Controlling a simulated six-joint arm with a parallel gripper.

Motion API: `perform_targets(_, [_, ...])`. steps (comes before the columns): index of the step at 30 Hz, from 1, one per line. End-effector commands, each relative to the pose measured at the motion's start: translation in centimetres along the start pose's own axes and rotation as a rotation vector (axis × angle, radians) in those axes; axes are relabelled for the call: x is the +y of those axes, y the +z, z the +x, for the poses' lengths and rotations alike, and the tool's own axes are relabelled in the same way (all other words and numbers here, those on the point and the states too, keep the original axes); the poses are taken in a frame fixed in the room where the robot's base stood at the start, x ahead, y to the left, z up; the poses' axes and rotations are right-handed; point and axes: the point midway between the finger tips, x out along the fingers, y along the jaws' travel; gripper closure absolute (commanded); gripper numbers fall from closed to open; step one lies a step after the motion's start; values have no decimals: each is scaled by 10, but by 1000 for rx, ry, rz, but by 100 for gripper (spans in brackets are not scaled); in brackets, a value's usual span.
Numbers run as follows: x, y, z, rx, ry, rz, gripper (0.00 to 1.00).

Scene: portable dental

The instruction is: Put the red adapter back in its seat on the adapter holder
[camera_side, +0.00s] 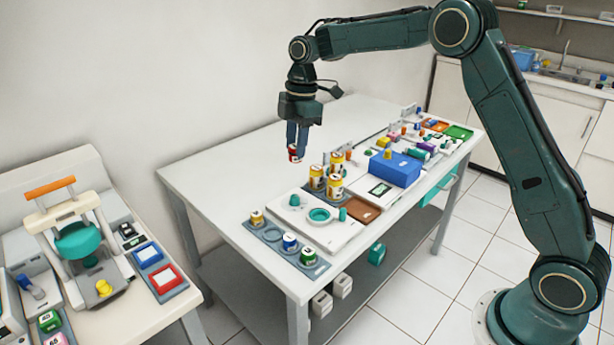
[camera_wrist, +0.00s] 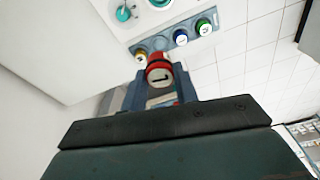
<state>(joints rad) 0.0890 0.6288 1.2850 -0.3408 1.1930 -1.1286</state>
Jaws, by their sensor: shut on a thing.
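My gripper (camera_side: 297,143) is shut on the red adapter (camera_side: 294,155), which has a pale label, and holds it well above the white table. In the wrist view the red adapter (camera_wrist: 158,66) sits between the two fingers, its numbered face toward the camera. The grey adapter holder (camera_side: 316,267) lies at the table's near left corner, below and apart from the gripper. It carries a yellow adapter (camera_side: 257,218), a blue adapter (camera_side: 289,241) and a green adapter (camera_side: 308,256). An empty ring seat (camera_side: 271,233) shows between yellow and blue.
Several yellow-and-white jars (camera_side: 335,185) stand behind the holder, below the gripper. A white board with a teal ring (camera_side: 319,214), a brown tray (camera_side: 363,208) and a blue box (camera_side: 395,168) are nearby. The table's left part (camera_side: 230,165) is clear.

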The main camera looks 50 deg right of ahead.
Motion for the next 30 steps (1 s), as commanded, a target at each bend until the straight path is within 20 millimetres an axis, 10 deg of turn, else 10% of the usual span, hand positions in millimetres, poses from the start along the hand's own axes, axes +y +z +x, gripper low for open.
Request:
perform_targets(10, [10, -64, 15, -3, -23, -194, 97])
perform_targets(20, [10, -69, 20, -3, -26, -211, 97])
perform_targets(30, [9, -63, 68, -4, -31, -210, 97])
